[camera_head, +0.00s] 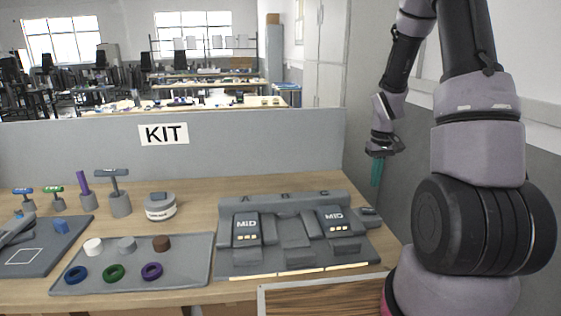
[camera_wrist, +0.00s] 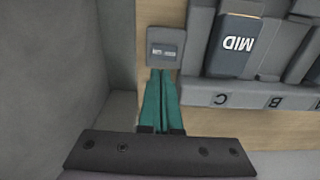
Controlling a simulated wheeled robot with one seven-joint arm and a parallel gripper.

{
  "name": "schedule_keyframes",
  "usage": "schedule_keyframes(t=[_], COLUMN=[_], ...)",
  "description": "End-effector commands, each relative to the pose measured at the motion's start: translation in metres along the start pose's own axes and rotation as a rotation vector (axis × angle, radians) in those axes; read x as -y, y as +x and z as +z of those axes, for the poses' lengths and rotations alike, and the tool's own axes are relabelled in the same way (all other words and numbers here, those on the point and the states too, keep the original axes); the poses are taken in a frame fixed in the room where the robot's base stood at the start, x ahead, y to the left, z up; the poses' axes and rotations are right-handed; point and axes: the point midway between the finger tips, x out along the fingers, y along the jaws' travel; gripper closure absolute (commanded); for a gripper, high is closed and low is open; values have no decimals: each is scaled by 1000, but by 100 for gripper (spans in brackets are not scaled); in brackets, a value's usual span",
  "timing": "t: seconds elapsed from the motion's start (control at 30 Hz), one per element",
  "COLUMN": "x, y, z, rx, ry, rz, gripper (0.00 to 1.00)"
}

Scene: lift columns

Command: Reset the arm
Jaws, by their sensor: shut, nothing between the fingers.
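My arm rises at the right of the head view and bends over, with my gripper (camera_head: 377,172) hanging down beside the right end of the table. Its teal fingers are shut and empty. In the wrist view my gripper (camera_wrist: 160,75) points toward a small grey box with a label (camera_wrist: 165,47) at the table's end. I cannot tell whether the fingertips touch it. The grey rack marked A, B, C (camera_head: 290,262) stands on the table left of my gripper, with one dark MID block (camera_head: 247,228) at A and another MID block (camera_head: 338,220) at C.
A grey tray (camera_head: 200,280) holds several pucks and rings. A grey partition (camera_head: 250,140) with a KIT sign runs along the table's back. A wood-topped surface (camera_head: 320,298) is at the front.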

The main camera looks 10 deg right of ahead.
Motion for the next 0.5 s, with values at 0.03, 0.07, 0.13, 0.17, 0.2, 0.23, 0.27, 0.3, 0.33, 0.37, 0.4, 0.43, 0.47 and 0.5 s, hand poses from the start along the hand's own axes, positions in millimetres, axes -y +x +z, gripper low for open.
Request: schedule_keyframes(t=[0.03,0.07,0.13,0.17,0.2,0.23,0.27,0.3,0.33,0.37,0.4,0.43,0.47,0.5], x=[5,8,16,21,27,32,36,43,48,52,58,63,68,74], y=[-18,-30,-60,-74,-93,-106,-120,-136,-148,-160,-175,-186,-196,-209], z=[-1,0,4,6,10,14,18,24,30,35,43,49,56,65], rx=[-27,-43,-84,-104,-131,-150,-169,-195,-214,-233,-258,-276,-296,-320], ry=[10,20,50,63,82,96,112,129,142,156,173,186,198,215], rz=[2,2,1,-1,-5,-9,-14,-21,-27,-33,-43,-52,-61,-74], gripper=[100,100,100,100,100,100,100,100,100,100,100,100,100,100])
